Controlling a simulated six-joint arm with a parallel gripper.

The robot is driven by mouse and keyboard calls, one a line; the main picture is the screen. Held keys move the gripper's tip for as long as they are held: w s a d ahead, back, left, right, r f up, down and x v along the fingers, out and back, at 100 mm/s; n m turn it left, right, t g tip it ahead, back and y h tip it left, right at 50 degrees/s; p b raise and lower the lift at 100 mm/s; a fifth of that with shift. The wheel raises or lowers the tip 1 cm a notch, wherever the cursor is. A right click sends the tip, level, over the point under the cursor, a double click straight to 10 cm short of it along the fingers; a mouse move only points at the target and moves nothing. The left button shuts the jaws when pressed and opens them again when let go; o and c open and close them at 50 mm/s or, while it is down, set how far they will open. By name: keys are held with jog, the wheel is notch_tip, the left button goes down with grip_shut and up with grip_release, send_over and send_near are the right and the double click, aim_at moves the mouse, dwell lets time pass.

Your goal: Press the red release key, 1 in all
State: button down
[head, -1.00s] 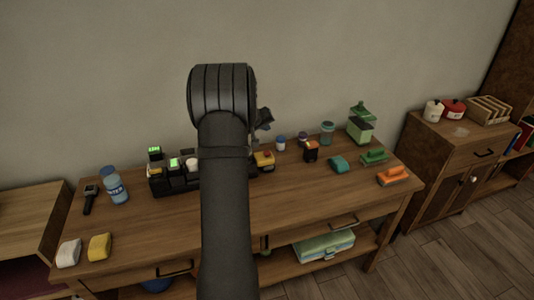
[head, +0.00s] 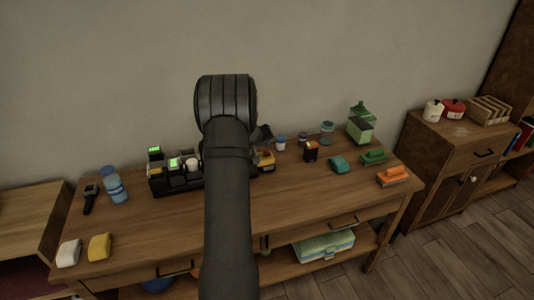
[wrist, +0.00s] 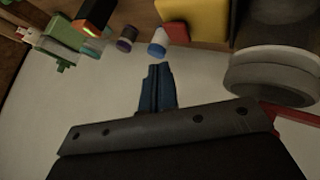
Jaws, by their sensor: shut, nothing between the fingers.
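A yellow box (head: 266,160) stands on the bench just right of my forearm in the head view, partly hidden by my arm. In the wrist view the yellow box (wrist: 193,18) is at the top, with a red part (wrist: 178,33) at its lower left edge that looks like the red key. My gripper (wrist: 158,68) is shut and empty, its blue-grey fingertips close below the red part in the picture and apart from it. In the head view my gripper (head: 263,134) shows as a small dark shape just above the yellow box.
A black rack (head: 172,182) with green-lit units stands left of my arm. A blue-capped jar (head: 281,144), an orange-black box (head: 311,151) and a green dispenser (head: 361,128) stand to the right. The front of the bench (head: 150,240) is mostly clear.

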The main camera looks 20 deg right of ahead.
aim_at(267, 153)
jog(key=shift+f, duration=1)
dwell(1.3)
jog(key=shift+f, duration=0.45)
